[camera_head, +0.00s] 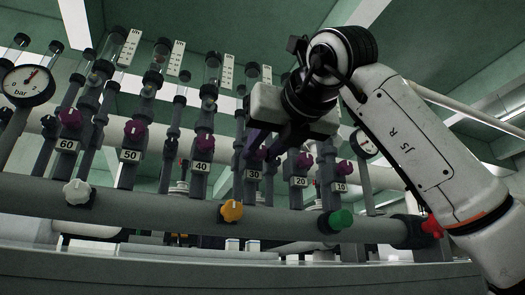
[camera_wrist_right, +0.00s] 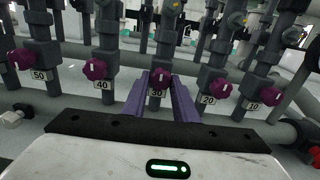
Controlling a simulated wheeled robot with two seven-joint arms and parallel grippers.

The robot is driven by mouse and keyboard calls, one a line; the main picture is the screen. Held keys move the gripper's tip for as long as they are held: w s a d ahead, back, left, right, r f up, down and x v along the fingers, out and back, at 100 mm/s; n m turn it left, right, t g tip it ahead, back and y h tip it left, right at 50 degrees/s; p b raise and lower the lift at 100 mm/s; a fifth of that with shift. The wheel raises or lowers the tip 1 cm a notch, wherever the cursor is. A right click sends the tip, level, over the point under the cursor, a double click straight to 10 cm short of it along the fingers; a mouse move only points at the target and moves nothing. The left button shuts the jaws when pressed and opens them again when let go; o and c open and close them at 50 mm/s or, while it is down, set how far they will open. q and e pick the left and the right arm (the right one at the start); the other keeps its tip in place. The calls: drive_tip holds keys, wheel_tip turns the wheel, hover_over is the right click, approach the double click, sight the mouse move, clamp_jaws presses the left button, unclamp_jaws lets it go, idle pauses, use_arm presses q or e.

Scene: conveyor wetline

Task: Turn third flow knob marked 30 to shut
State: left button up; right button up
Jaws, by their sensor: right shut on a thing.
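The purple knob marked 30 shows in the right wrist view (camera_wrist_right: 158,80), above its 30 label (camera_wrist_right: 157,93). In the head view it is mostly hidden behind my right gripper (camera_head: 262,146), with the 30 label (camera_head: 255,175) just below. My right gripper, with purple fingers, also shows in the right wrist view (camera_wrist_right: 159,82). It is shut on the knob, one finger on each side. The knob carries a pale mark on its face; its exact angle is hard to tell. My left gripper is in neither view.
Purple knobs marked 40 (camera_head: 203,140) and 20 (camera_head: 304,160) stand on either side. Knobs 60, 50 and 10 are farther out. White (camera_head: 77,192), orange (camera_head: 231,211) and green (camera_head: 341,219) knobs sit on the horizontal pipe below. A pressure gauge (camera_head: 28,85) is at far left.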

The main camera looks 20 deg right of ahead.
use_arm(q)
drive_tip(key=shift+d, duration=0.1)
use_arm(e)
drive_tip(key=shift+f, duration=0.1)
idle(0.3)
drive_tip(key=o, duration=1.1)
drive_tip(key=shift+s, duration=0.1)
drive_tip(key=shift+s, duration=0.25)
use_arm(q)
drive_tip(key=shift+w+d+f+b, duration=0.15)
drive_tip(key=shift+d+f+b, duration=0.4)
drive_tip(key=shift+b, duration=0.7)
use_arm(e)
drive_tip(key=s, duration=0.9)
drive_tip(key=shift+s+d, duration=0.15)
drive_tip(key=shift+s, duration=0.15)
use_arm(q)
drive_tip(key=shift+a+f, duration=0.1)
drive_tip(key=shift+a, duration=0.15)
